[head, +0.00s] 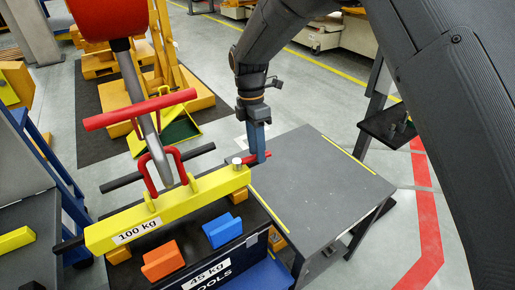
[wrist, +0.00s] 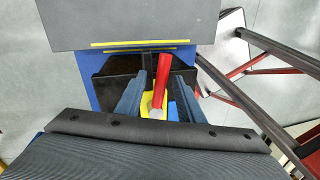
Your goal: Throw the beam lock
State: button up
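The yellow beam (head: 170,208) marked "100 kg" lies across an open tool box. A small red lever (head: 258,158), which looks like the beam lock, sits at the beam's right end beside a round metal pin (head: 237,163). My gripper (head: 259,155) points down at this lever. In the wrist view, the red lever (wrist: 161,72) stands between the two blue-grey fingers of my gripper (wrist: 160,80), with gaps on both sides. The gripper is open. A bit of the yellow beam (wrist: 146,103) shows under the lever.
A grey table (head: 315,185) stands right of the beam. Orange (head: 163,260) and blue (head: 222,230) blocks lie in the box below. Red hooks (head: 165,172) and a red crossbar (head: 140,108) rise above the beam. A dark stand (head: 388,122) is behind the table.

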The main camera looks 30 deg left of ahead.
notch_tip(320, 180, up, 8)
jog(key=w+a+b, duration=0.1)
jog(key=b, duration=0.1)
jog(key=shift+f, duration=0.15)
dwell(0.4)
